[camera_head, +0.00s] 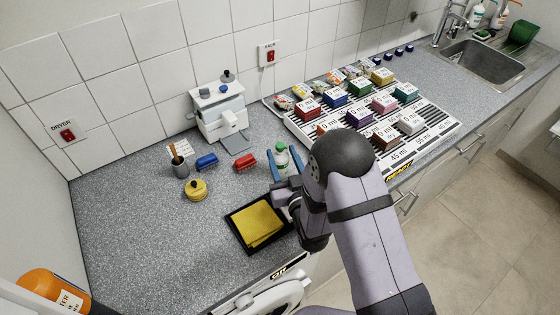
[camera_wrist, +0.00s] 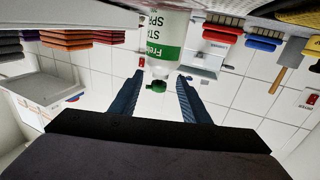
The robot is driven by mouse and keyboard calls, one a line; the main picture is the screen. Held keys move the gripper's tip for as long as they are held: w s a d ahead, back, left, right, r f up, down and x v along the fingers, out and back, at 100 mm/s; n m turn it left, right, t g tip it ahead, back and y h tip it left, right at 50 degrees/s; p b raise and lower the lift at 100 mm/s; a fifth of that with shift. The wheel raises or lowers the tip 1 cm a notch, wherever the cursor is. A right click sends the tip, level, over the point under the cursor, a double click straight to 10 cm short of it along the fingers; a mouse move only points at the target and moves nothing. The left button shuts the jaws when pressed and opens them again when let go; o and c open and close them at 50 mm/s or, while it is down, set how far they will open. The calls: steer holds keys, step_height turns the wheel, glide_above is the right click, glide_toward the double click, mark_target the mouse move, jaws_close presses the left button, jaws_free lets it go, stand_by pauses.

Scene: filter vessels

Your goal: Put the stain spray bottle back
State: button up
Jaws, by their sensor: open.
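The stain spray bottle (camera_head: 282,161), white with a green label and green cap, stands on the grey counter near the middle of the head view. It shows upside down in the wrist view (camera_wrist: 166,35), with its cap (camera_wrist: 157,86) pointing down in the picture. My gripper (camera_head: 281,150) is open, its blue fingers appearing on either side of the bottle. In the wrist view my gripper's fingertips (camera_wrist: 160,73) lie left and right of the bottle's cap end, with gaps visible. I cannot tell how deep the bottle sits between them. The lower bottle is partly hidden by my arm in the head view.
A black tray (camera_head: 236,229) with a yellow cloth (camera_head: 259,224) lies in front. A labelled rack (camera_head: 436,131) with coloured boxes is right.

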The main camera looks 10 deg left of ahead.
jaws_close()
steer(key=shift+r, duration=0.2)
stand_by(0.3)
step_height(320, 180, up, 10)
steer(key=b, duration=0.2)
steer(key=shift+f, duration=0.15)
stand_by(0.4)
